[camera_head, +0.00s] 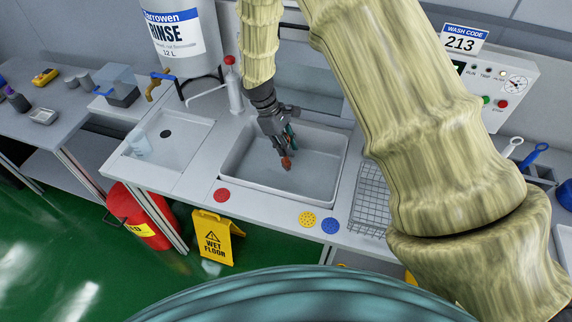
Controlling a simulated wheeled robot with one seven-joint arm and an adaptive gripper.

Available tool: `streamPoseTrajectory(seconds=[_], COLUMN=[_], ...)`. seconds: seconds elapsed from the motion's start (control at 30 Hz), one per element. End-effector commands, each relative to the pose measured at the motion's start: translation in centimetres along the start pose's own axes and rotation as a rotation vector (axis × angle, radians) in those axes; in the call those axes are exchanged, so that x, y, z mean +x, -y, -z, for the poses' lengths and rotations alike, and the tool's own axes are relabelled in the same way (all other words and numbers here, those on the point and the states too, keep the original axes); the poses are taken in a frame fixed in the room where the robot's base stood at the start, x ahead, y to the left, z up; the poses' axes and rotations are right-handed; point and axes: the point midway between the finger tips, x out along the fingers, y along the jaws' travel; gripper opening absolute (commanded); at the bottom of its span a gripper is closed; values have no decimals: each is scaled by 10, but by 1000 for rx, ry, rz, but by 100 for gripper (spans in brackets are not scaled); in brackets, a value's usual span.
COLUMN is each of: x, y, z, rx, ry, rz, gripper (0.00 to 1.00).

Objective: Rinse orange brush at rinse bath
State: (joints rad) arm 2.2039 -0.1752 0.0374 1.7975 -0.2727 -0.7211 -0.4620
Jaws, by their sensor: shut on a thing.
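My gripper (285,146) hangs down over the rectangular grey basin (240,175), which appears to be the rinse bath. It is shut on the orange brush (286,163), whose small orange-brown end points down inside the basin's outline. The brush's upper part is hidden by the fingers, with a bit of green showing between them. I cannot tell whether the brush touches any liquid or the basin floor.
A white RINSE tank (180,38) stands behind a shallow sink (185,146) holding a clear cup (138,143). A red-topped bottle (233,88) stands behind the basin. A wire rack (370,200) is to the right. A yellow wet-floor sign (213,240) stands in front.

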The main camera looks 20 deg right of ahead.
Motion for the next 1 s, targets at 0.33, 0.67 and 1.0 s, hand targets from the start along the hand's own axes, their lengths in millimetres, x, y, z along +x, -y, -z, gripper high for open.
streamPoseTrajectory(seconds=[0.33, 0.67, 1.0], x=[-22, -40, -59], y=[0, 0, 0], z=[-9, -17, -24], rx=[0, 0, 0], ry=[0, 0, -1], rz=[0, 0, 0], gripper=[0, 0, 0])
